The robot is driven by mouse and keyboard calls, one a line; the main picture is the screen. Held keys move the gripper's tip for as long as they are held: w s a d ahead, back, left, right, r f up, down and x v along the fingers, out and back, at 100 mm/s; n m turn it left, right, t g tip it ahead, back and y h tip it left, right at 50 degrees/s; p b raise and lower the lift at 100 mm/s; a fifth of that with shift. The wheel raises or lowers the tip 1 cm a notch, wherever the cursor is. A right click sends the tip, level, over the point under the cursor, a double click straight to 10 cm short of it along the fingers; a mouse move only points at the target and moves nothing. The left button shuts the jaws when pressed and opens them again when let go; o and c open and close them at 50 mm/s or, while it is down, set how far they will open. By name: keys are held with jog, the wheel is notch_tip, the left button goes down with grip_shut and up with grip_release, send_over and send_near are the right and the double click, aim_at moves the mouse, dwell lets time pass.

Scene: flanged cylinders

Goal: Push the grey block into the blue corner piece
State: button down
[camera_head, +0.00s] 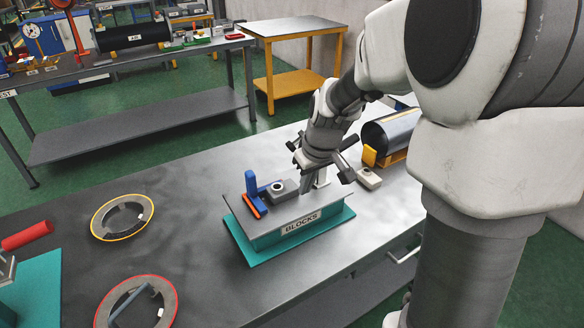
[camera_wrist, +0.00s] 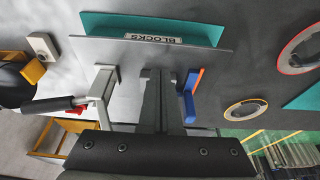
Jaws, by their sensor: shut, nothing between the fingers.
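The blue corner piece (camera_head: 252,188), with an upright post and an orange strip, stands on the left part of the grey-topped board (camera_head: 286,214). The grey block (camera_head: 284,189), with a round hole on top, lies just right of it; I cannot tell whether they touch. My gripper (camera_head: 306,190) is shut and empty, pointing down at the board just right of the block. In the wrist view my fingers (camera_wrist: 155,76) reach over the board, with the blue corner piece (camera_wrist: 189,100) to their right. The grey block is not clearly seen there, probably hidden by the fingers.
A pale metal piece (camera_head: 322,178) stands on the board right of my fingers and shows in the wrist view (camera_wrist: 104,84). A small light box (camera_head: 369,178) and a dark cylinder (camera_head: 392,132) lie further right. Ringed discs (camera_head: 122,216) lie left, with bare table between.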

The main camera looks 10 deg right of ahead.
aim_at(289, 202)
jog(key=x, duration=0.8)
jog(key=shift+s+a+f, duration=0.1)
jog(key=w, duration=0.2)
jog(key=w+a, duration=0.1)
jog(key=shift+f, duration=0.3)
jog(key=shift+w+a+p, duration=0.1)
jog(key=shift+w+p, duration=0.25)
jog(key=shift+w, duration=0.2)
